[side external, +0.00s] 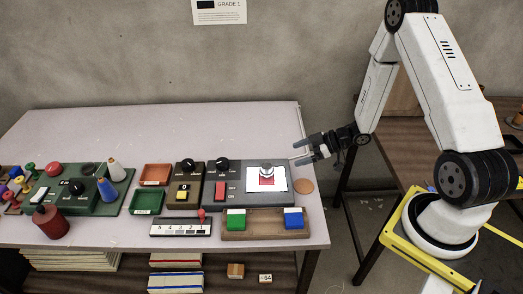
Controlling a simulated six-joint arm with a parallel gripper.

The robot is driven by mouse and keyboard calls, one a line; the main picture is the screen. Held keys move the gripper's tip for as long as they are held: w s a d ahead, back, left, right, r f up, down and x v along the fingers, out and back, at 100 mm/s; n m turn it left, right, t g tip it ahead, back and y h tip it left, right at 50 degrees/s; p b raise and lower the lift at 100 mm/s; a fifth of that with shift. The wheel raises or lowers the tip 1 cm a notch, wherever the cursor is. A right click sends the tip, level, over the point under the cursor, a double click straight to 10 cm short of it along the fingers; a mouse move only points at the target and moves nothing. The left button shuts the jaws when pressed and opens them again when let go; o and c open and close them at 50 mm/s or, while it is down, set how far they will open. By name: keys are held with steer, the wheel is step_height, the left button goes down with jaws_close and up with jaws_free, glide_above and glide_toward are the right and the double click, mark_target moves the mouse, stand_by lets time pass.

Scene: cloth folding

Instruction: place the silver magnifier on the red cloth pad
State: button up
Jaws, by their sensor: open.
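The small silver magnifier (267,169) appears to stand on the red cloth pad (267,182), which lies on a white square of the dark panel at the table's right side. Its base hides part of the pad, and the view is too small to show the exact contact. My gripper (302,151) is open and empty, pointing left near the table's right edge. It is to the upper right of the magnifier and apart from it.
A round brown disc (303,186) lies right of the panel. A wooden tray (255,228) with green and blue blocks stands in front. Switch boxes, red (155,175) and green trays and several spools fill the left. The table's back strip (190,125) is clear.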

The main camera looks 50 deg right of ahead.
step_height(320, 180, up, 8)
steer(key=w+a+m+g+h, duration=0.15)
steer(key=m+h, duration=0.25)
steer(key=h, duration=0.4)
steer(key=s+a+r+m+g, duration=0.4)
steer(key=s+a, duration=0.4)
steer(key=s, duration=0.4)
steer(key=shift+a+r+m+g, duration=0.3)
steer(key=shift+a+r+g, duration=0.05)
steer(key=shift+r+g, duration=0.35)
